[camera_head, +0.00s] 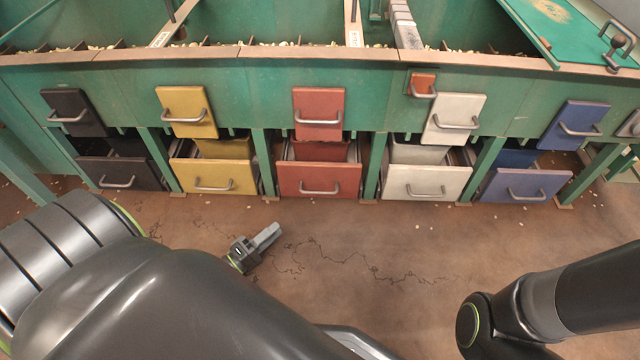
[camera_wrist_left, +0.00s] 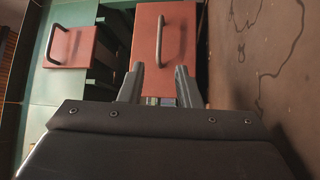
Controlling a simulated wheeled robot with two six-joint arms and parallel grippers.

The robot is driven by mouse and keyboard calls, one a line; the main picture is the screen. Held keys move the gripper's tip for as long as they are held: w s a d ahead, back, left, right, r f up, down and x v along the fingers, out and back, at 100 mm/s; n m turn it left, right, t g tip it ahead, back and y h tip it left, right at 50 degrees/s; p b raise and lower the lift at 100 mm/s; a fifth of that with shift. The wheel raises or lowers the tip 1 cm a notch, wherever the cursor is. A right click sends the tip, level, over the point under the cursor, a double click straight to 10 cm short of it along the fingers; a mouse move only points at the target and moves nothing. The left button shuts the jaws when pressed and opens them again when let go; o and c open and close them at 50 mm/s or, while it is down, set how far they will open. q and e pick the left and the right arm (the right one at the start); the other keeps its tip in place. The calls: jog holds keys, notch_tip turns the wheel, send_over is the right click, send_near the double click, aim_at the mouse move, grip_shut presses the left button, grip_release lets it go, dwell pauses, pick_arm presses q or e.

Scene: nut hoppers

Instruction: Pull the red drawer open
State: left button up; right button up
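The red drawer (camera_head: 320,181) is in the lower row at the middle of the green hopper bench, with a grey bar handle (camera_head: 320,189). Its front sits about level with the neighbouring drawers. In the left wrist view the red drawer (camera_wrist_left: 148,48) is straight ahead, with its handle (camera_wrist_left: 161,42) beyond my fingertips. My left gripper (camera_head: 268,237) is in front of and below the drawer, apart from it. In the wrist view its two fingers (camera_wrist_left: 159,72) are spread with nothing between them. My right gripper is not in view.
A red upper panel (camera_head: 319,113) with a handle is above the drawer. A yellow drawer (camera_head: 214,177) and a white drawer (camera_head: 426,183) flank it, beyond green posts (camera_head: 264,163). Black and blue drawers (camera_head: 525,186) stand farther out. The brown floor (camera_head: 370,235) in front is clear.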

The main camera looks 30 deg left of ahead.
aim_at(320, 192)
pick_arm(q)
jog(key=b+x, duration=0.6)
jog(key=x, duration=1.1)
jog(key=shift+w, duration=0.15)
grip_shut()
